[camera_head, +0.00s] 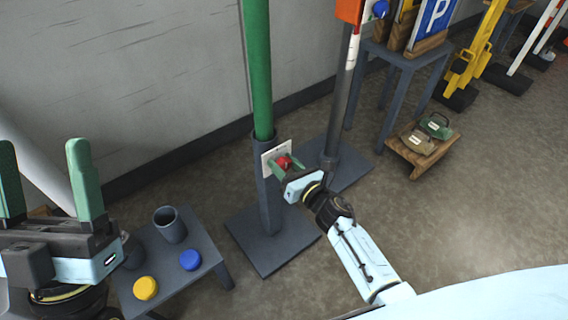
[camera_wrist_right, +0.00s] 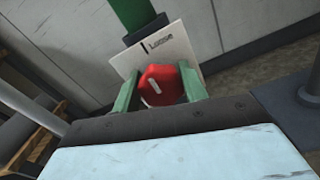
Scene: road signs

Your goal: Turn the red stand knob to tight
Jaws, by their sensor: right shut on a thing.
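The red stand knob (camera_head: 284,162) sits on a white plate (camera_head: 268,158) on the dark stand (camera_head: 270,205) that holds a green post (camera_head: 258,70). In the right wrist view the red knob (camera_wrist_right: 161,85) has a white mark on its face. The white plate (camera_wrist_right: 172,45) reads "Loose" above it; other lettering is hidden. My right gripper (camera_head: 282,166) is shut on the knob, one green finger on each side. My left gripper (camera_head: 45,185) is open and empty, fingers up, at the left of the head view.
A small grey table (camera_head: 205,250) below left bears a grey cup (camera_head: 170,225), a blue disc (camera_head: 190,259) and a yellow disc (camera_head: 145,288). A second post (camera_head: 345,90) stands just right of the stand. A low wooden bench (camera_head: 424,160) with two bags is farther right.

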